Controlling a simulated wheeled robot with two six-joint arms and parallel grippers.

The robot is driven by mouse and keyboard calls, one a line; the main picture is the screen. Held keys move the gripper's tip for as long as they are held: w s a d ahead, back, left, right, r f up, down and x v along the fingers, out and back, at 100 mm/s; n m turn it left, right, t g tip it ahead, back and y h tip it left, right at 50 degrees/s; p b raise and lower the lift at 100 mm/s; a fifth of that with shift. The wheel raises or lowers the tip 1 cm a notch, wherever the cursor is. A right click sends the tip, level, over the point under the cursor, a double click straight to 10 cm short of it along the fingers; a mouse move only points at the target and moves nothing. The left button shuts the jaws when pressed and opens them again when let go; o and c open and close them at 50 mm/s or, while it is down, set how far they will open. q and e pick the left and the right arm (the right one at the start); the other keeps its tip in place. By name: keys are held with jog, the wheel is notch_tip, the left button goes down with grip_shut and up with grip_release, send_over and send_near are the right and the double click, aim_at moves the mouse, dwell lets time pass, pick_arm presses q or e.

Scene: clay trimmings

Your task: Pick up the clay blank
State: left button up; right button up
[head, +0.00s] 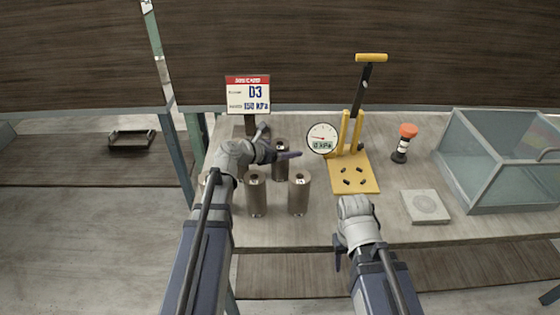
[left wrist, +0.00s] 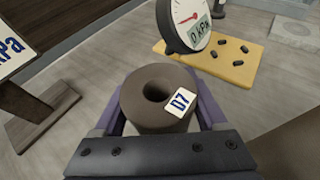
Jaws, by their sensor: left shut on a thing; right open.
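Several brown-grey cylindrical clay blanks with holes and small white labels stand on the bench. My left gripper (head: 281,152) is shut on the back one, a clay blank (head: 281,167). In the left wrist view this blank (left wrist: 147,97) sits upright between the purple fingers, and its label seems to read D7. I cannot tell whether its base touches the bench. Two other blanks (head: 256,195) (head: 299,194) stand in front, and another is mostly hidden by my left arm. My right gripper (head: 345,250) is open and low at the bench's front edge, its fingers partly hidden.
A sign (head: 248,95) reads D3, 150 kPa. A yellow hand press (head: 354,173) with a round gauge (head: 322,138) reading about 0 kPa stands right of the blanks. Further right are a red-topped stamp (head: 404,143), a pale square plate (head: 425,207) and a glass-sided box (head: 495,165).

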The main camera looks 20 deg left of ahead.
pick_arm(q)
grip_shut()
notch_tip(320, 180, up, 10)
jog(key=p, duration=1)
